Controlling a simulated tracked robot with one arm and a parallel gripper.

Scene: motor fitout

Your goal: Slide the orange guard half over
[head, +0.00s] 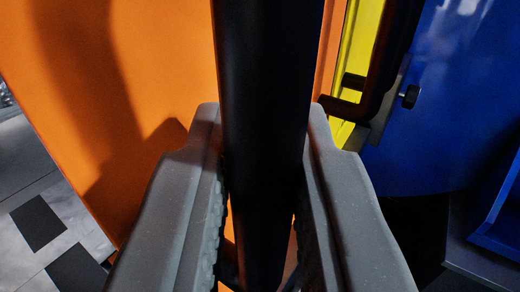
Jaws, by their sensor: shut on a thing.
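The orange guard half (150,60) fills the left and upper middle of the head view as a large flat panel. A thick black upright bar (265,90), which looks like its handle, stands in front of the panel. My gripper (263,150) is shut on this bar, with one grey finger on each side. The bar hides part of the panel behind it, and where the bar joins the panel is not visible.
Right of the orange panel are a yellow edge strip (362,45) and a blue panel (440,100) with a second black handle (385,70) and a small knob (410,97). A grey floor with dark squares (38,222) shows at lower left.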

